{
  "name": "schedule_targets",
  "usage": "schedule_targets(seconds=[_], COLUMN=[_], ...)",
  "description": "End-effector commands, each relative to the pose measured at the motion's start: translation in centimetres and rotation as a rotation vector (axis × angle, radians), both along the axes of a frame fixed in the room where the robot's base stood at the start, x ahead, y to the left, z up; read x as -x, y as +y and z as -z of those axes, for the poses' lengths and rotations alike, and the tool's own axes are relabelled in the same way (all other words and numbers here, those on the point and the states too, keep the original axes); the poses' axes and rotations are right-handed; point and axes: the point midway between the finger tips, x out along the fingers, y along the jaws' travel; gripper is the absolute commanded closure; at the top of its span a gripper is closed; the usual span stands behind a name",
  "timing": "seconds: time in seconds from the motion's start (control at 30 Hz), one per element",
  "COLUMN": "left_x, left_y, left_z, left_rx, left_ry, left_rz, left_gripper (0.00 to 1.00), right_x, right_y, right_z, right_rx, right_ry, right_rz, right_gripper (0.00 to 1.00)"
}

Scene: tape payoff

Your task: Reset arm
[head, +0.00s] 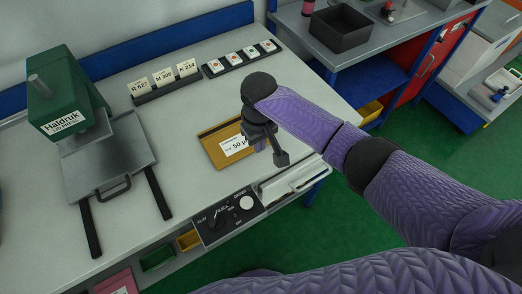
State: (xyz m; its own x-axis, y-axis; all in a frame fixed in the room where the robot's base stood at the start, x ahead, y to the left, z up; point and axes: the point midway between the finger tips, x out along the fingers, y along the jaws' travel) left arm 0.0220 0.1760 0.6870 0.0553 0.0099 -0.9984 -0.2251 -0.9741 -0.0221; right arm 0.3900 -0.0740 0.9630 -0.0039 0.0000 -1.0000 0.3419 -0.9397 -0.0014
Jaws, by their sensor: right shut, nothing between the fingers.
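My right arm, in a purple sleeve, reaches in from the right over the workbench (200,190). My right gripper (281,158) is dark grey, points down and is shut and empty. It hangs above the right part of the bench, in front of part of a shallow ochre tray (212,149). The tray carries a white label that reads "50" with the rest hidden by the gripper. My left gripper is not in view.
A green Haldruk press (62,100) stands at the left with a grey plate (110,155). Label cards (163,77) and a dark button strip (240,57) line the back. A control box (228,214) sits at the front edge. A black bin (340,28) stands on another bench.

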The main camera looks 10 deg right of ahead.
Motion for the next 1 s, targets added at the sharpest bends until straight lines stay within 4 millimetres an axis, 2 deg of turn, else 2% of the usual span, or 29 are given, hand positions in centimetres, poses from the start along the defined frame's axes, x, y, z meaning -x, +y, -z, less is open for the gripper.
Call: schedule_targets(seconds=[0.03,0.13,0.53,0.6,0.67,0.8,0.87,1.0], left_x=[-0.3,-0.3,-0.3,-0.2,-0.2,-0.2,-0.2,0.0], left_y=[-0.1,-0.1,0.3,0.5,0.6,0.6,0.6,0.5], left_z=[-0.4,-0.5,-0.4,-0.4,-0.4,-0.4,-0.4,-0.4], left_rx=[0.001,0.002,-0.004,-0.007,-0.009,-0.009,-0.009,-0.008], left_ry=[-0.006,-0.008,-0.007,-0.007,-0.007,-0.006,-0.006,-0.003], left_rz=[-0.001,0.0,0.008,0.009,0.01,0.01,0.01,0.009], left_gripper=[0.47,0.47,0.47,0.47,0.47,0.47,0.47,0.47], right_x=[0.0,0.0,0.0,0.5,1.8,7.3,9.2,12.6], right_y=[0.0,0.0,0.0,0.4,1.3,3.7,3.6,2.1], right_z=[-0.8,-1.3,-1.2,-0.9,-0.1,1.7,1.8,1.6], right_rx=[0.0,0.0,0.0,-0.012,-0.045,-0.181,-0.218,-0.243], right_ry=[0.0,0.0,0.001,0.002,0.0,-0.047,-0.08,-0.148], right_rz=[0.0,0.0,0.0,-0.009,-0.036,-0.085,-0.074,-0.016], right_gripper=[1.0,1.0,1.0,1.0,1.0,1.0,1.0,1.0])
